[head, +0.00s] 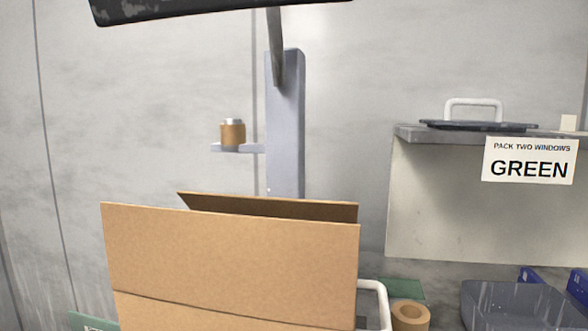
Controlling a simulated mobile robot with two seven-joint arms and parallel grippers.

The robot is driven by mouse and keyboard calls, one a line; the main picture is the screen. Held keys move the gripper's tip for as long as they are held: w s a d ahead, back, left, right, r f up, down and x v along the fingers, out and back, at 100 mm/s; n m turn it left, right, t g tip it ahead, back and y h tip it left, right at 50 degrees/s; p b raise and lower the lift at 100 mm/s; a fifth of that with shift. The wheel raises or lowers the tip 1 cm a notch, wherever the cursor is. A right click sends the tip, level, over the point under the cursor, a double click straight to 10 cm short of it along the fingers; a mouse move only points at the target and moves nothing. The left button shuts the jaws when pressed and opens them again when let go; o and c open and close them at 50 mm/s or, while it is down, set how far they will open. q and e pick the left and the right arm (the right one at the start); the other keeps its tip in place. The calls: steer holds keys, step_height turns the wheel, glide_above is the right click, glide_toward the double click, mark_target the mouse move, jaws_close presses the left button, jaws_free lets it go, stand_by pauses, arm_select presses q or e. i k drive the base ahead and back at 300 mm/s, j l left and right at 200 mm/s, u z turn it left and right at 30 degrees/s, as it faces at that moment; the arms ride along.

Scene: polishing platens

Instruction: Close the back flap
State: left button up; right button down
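A brown cardboard box (210,318) stands at the bottom of the head view, cut off by the lower edge. Its near flap (230,258) stands up above a crease and hides the inside. Behind it the back flap (280,208) also stands up; only a darker strip of its inner face shows over the near flap. The side flaps cannot be made out. Neither of my grippers is in view.
A grey post (286,130) with a small shelf holding a brown cup (232,133) rises behind the box. At right are a tape roll (410,313), a grey bin (515,305), a white handle (378,300) and a shelf with a GREEN sign (530,160).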

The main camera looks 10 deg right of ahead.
mark_target(296, 208)
steer(key=k+u, duration=0.15)
steer(key=k, duration=0.3)
steer(key=k+j+u, duration=0.15)
steer(key=k, duration=0.3)
steer(key=k+j+u, duration=0.15)
steer(key=k, duration=0.25)
steer(key=k+j+u, duration=0.15)
steer(key=k, duration=0.3)
